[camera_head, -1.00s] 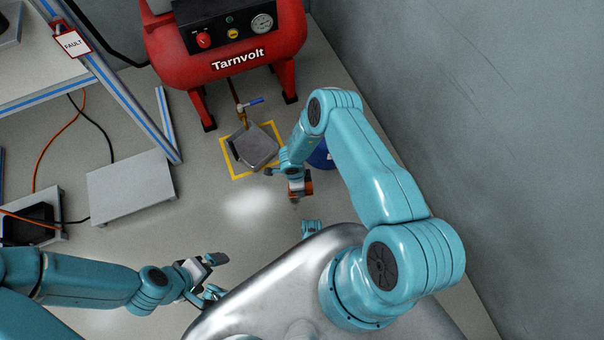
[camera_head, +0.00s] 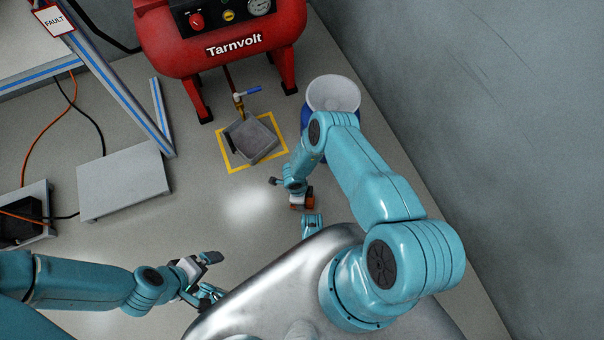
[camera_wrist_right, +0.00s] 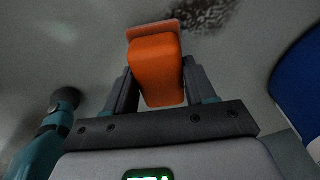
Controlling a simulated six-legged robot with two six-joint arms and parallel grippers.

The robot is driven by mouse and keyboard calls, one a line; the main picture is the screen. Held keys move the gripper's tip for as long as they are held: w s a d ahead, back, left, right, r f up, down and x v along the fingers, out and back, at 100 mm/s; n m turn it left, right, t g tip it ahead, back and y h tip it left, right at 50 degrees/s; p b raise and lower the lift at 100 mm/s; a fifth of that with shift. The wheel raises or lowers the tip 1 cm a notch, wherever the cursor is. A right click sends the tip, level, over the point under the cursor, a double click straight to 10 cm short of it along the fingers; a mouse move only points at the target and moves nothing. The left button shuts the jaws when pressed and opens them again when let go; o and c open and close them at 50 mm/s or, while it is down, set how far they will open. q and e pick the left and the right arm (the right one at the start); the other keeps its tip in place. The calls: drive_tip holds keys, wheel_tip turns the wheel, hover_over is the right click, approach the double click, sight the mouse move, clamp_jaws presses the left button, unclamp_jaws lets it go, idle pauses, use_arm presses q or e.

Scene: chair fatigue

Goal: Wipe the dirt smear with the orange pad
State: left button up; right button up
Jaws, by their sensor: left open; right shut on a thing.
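The orange pad (camera_head: 297,202) shows low in the head view, partly hidden by my right arm. In the right wrist view the orange pad (camera_wrist_right: 155,68) sits between the two fingers of my right gripper (camera_wrist_right: 160,88), which is shut on it. The dark speckled dirt smear (camera_wrist_right: 205,14) lies on the floor at the top of the wrist view, just beyond the pad's far edge. Whether the pad touches the floor is unclear. I cannot make out the smear in the head view. My left gripper (camera_head: 214,274) is open and empty at lower left, away from the pad.
A blue bin (camera_head: 333,94) with a pale top stands beside my right arm. A grey tray (camera_head: 252,138) sits in a yellow floor marking below a red compressor (camera_head: 222,40). A grey box (camera_head: 122,184) is at left, and a wall (camera_head: 480,110) bounds the right.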

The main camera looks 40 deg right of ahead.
drive_tip(key=shift+f+b, duration=1.05)
drive_tip(key=shift+b, duration=0.05)
idle(0.6)
